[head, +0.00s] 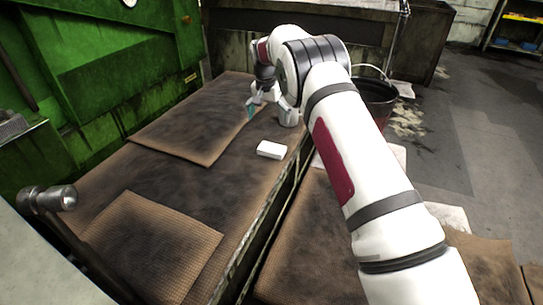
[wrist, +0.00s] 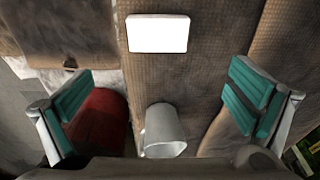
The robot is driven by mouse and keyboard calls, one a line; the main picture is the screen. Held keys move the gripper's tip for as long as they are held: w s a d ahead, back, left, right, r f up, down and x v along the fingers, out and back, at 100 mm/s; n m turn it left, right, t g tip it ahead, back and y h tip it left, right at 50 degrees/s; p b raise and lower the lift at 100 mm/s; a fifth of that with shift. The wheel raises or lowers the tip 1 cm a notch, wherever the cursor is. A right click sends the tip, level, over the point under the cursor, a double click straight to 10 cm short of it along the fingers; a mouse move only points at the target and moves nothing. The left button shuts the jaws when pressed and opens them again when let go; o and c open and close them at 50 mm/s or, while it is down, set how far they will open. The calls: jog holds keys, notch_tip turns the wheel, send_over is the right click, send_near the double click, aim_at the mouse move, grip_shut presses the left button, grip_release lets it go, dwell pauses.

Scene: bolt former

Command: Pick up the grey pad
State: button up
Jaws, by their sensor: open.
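A small flat rectangular block (head: 271,149) lies on the brown, stained bench top, near its right edge. It looks nearly white rather than grey and is the only loose pad-like block I see. In the wrist view the pad (wrist: 158,33) is at the top centre, past the fingertips and apart from them. My gripper (head: 254,107) is beyond the pad in the head view, partly hidden by my arm. In the wrist view my gripper (wrist: 163,100) has its teal fingers wide apart, with nothing held.
A pale cup (wrist: 163,130) stands close to the gripper; it also shows in the head view (head: 289,116). Brown mats (head: 190,125) lie on the bench. A green machine (head: 100,80) rises at left.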

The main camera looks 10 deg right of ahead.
jog(key=b, duration=0.2)
send_over(272, 148)
jog(key=f, duration=0.9)
jog(key=shift+s+a, duration=0.1)
jog(key=shift+a, duration=0.3)
jog(key=shift+d+f+b, duration=0.2)
jog(key=shift+f+b, duration=0.55)
jog(key=shift+f, duration=0.6)
jog(key=shift+d+f+b, duration=0.15)
jog(key=shift+f+b, duration=0.55)
jog(key=shift+f, duration=0.65)
jog(key=c, duration=0.7)
